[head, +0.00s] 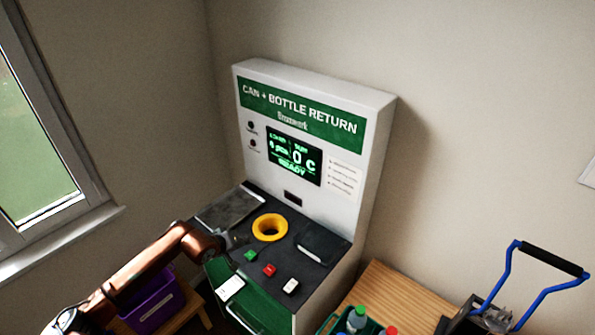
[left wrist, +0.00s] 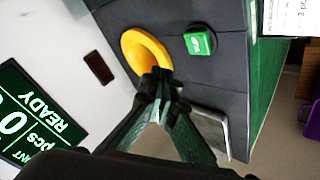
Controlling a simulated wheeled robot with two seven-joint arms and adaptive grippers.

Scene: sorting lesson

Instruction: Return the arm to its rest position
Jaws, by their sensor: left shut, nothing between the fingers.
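My left arm (head: 150,262) comes in from the left in the head view. My left gripper (head: 238,241) is over the left part of the machine's dark counter, just left of the yellow ring (head: 270,227). In the left wrist view the left gripper (left wrist: 160,82) is shut and empty, its fingertips close to the yellow ring (left wrist: 143,50). I cannot tell whether they touch it. The green button (head: 250,256) is near the gripper and also shows in the left wrist view (left wrist: 200,41). My right gripper is in neither view.
The white return machine (head: 375,130) stands in the corner; its screen (head: 294,156) reads READY. A red button (head: 269,270) is on the counter. A purple crate (head: 155,303) is below my arm. A wooden table (head: 395,292), bottles (head: 356,318) and a blue-handled cart (head: 497,285) are right.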

